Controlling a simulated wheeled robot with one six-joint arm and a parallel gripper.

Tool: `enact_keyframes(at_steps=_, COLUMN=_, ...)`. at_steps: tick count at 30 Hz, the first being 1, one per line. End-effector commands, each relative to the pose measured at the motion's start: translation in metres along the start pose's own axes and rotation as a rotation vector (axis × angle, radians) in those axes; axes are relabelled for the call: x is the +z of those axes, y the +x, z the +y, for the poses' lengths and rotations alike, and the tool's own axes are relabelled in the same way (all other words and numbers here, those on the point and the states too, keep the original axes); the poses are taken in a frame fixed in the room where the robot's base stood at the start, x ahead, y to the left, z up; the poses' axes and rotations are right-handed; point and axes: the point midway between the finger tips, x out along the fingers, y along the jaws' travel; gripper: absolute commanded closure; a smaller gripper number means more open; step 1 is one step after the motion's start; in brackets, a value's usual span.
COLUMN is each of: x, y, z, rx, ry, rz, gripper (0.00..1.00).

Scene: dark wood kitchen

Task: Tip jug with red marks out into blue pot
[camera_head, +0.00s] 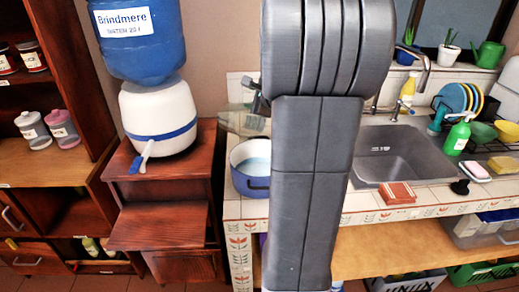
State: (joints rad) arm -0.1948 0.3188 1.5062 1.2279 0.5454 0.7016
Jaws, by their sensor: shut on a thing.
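The blue pot (249,184) stands at the left end of the tiled counter. Its inside is pale, with light blue liquid showing, and its right side is hidden behind my arm. A clear, greyish see-through vessel, which looks like the jug (240,122), is above and behind the pot's rim in the picture. It seems tilted; its red marks cannot be made out. My gripper (259,98) shows only as a small dark part left of my arm, at the vessel's upper right. It is shut on the jug, but the fingers are mostly hidden.
A water dispenser (158,118) with a blue bottle stands on a red-brown cabinet at left. The sink (400,155) is right of my arm, with a red-brown block (397,193) before it. A green bottle (458,135) and a dish rack (495,150) are further right.

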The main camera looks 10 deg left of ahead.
Motion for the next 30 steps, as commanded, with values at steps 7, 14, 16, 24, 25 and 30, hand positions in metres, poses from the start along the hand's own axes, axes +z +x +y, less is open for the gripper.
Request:
enact_keyframes(at_steps=7, x=0.002, y=0.005, z=-0.003, rx=0.048, ry=0.000, rz=0.028, gripper=1.00)
enact_keyframes(at_steps=14, x=0.002, y=0.009, z=-0.003, rx=0.087, ry=0.001, rz=0.051, gripper=1.00)
enact_keyframes(at_steps=16, x=0.003, y=0.010, z=-0.004, rx=0.097, ry=0.002, rz=0.057, gripper=1.00)
enact_keyframes(at_steps=24, x=0.005, y=0.011, z=-0.009, rx=0.133, ry=0.002, rz=0.078, gripper=1.00)
enact_keyframes(at_steps=25, x=0.006, y=0.011, z=-0.009, rx=0.137, ry=0.002, rz=0.080, gripper=1.00)
enact_keyframes(at_steps=30, x=0.007, y=0.012, z=-0.012, rx=0.158, ry=0.004, rz=0.094, gripper=1.00)
